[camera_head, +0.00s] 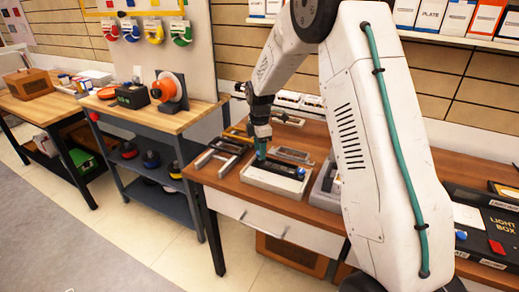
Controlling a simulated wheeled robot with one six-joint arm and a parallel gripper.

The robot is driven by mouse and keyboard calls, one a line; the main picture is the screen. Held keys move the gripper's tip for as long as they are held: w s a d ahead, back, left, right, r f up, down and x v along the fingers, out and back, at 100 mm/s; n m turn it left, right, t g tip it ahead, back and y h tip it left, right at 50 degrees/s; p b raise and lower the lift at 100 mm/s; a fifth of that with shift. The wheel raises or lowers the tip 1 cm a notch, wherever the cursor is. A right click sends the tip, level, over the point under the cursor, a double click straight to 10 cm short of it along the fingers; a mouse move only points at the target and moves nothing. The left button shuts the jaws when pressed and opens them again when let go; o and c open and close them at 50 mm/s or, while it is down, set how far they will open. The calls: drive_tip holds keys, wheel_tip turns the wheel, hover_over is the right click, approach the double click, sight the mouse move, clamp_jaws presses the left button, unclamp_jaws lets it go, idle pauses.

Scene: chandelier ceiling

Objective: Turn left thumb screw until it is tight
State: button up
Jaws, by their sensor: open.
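My gripper (261,152) points down over a pale grey tray-like fixture (254,183) on the wooden workbench (230,199). A dark insert (284,170) lies in the fixture, and the teal fingertips are at or just above its left part. No object shows between the fingers. The fingers are too small here to judge contact. I cannot make out the left thumb screw; it is too small or hidden by the gripper.
A metal frame (207,160) lies left of the fixture, and another grey fixture (322,196) stands to its right, partly behind my arm. A black light box (490,222) is at the far right. A neighbouring workbench (170,120) holds an orange round tool (171,91).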

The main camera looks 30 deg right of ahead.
drive_tip(key=shift+f, duration=0.25)
drive_tip(key=c, duration=1)
